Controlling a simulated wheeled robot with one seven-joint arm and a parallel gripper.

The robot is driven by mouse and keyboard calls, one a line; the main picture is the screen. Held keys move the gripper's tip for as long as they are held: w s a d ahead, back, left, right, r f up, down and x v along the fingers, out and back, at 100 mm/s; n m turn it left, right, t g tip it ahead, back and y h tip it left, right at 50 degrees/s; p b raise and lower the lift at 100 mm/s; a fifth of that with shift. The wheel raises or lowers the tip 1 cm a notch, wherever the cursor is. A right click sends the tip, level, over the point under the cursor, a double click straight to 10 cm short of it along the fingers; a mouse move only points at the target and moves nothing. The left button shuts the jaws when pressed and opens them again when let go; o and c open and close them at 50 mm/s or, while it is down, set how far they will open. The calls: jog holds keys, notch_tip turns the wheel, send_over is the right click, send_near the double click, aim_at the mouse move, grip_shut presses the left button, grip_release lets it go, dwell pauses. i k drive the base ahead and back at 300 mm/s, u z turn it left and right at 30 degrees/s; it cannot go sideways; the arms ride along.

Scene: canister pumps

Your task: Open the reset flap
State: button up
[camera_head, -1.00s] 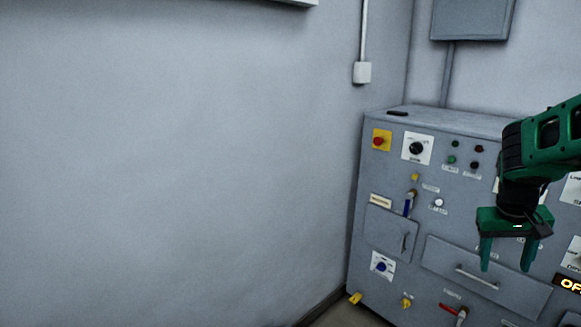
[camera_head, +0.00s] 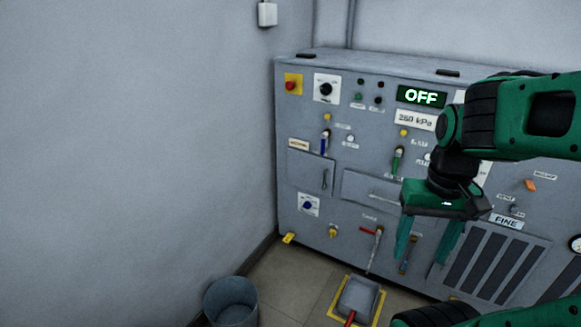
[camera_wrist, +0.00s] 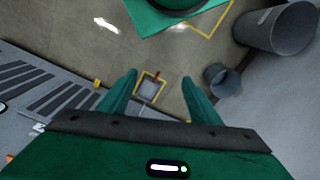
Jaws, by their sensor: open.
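A grey cabinet (camera_head: 262,230) stands against the back wall, its front full of controls. A small hinged panel with an upright handle (camera_head: 312,172) at its left looks like a flap and is shut; its cream label (camera_head: 299,144) is too small to read. A wider panel with a bar handle (camera_head: 375,190) lies to its right, also shut. My gripper (camera_head: 424,250) is open and empty, pointing down in front of the cabinet, right of both handles. It hides part of the lower front.
A grey bucket (camera_head: 231,302) stands on the floor at the left. Levers, including a red-handled one (camera_head: 372,232), jut from the cabinet. A larger bin (camera_wrist: 280,28) shows in the wrist view.

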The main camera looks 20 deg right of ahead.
aim_at(307, 172)
jog(key=z, duration=0.45)
jog(key=i, duration=1)
jog(key=u, duration=0.25)
